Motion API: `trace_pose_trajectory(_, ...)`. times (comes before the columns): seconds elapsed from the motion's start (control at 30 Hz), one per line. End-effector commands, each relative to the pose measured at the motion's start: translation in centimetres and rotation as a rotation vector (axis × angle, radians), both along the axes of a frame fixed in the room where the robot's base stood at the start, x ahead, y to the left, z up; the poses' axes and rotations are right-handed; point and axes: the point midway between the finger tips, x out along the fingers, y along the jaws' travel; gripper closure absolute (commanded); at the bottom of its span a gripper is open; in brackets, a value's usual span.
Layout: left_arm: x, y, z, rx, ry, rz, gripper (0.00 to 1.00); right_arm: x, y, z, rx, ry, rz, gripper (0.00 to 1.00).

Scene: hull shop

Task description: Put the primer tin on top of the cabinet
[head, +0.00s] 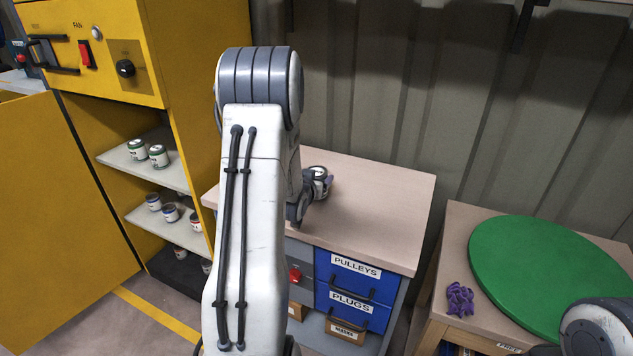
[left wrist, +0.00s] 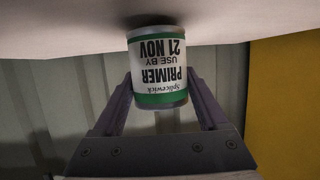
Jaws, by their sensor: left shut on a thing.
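The primer tin (left wrist: 160,75) is white with a green band and reads "PRIMER USE BY 21 NOV"; the left wrist view shows it upside down. My left gripper (left wrist: 160,92) is shut on it, one finger on each side. In the head view the tin (head: 318,171) is small and partly hidden by my left arm. It is at the beige top (head: 385,205) of the low cabinet with blue drawers. A dark shadow lies where the tin meets or nearly meets that top; I cannot tell if it touches. My right gripper is out of view.
A yellow cabinet (head: 200,60) with an open door (head: 60,200) and several tins on its shelves stands at the left. A table with a green disc (head: 550,270) and a purple object (head: 460,298) is at the right. The low cabinet's top is clear right of the tin.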

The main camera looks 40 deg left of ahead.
Motion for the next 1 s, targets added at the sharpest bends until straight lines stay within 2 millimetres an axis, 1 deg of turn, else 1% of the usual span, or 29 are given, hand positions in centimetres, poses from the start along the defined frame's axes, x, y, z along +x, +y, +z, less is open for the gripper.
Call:
trace_pose_trajectory(0.03,0.1,0.0,-0.5,0.0,-0.001,0.0,1.0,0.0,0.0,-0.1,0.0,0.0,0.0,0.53)
trace_pose_trajectory(0.07,0.1,0.0,-0.7,0.001,-0.002,0.0,1.0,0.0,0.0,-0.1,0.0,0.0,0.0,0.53)
trace_pose_trajectory(0.33,0.1,-0.1,-0.7,0.002,-0.004,-0.001,1.0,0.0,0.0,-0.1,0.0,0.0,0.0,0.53)
trace_pose_trajectory(0.47,0.1,-0.1,-1.2,0.002,-0.003,-0.001,1.0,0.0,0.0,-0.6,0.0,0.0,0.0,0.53)
trace_pose_trajectory(0.5,0.0,-0.1,-1.1,0.001,-0.002,-0.001,0.13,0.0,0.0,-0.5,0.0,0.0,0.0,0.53)
trace_pose_trajectory(0.53,0.0,-0.1,-1.1,0.001,-0.002,-0.001,0.01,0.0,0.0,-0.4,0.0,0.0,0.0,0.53)
trace_pose_trajectory(0.57,0.0,-0.1,-1.1,0.001,-0.001,-0.001,0.0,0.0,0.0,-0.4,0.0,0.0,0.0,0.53)
trace_pose_trajectory(0.77,0.0,-0.1,-1.1,0.001,-0.001,-0.001,0.0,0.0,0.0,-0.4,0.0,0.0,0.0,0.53)
trace_pose_trajectory(0.9,0.0,-0.1,-0.5,0.001,-0.001,-0.001,0.0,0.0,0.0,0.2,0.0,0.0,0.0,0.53)
trace_pose_trajectory(1.0,-0.5,-0.8,-0.1,0.0,-0.001,-0.003,0.0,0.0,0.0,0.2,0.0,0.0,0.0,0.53)
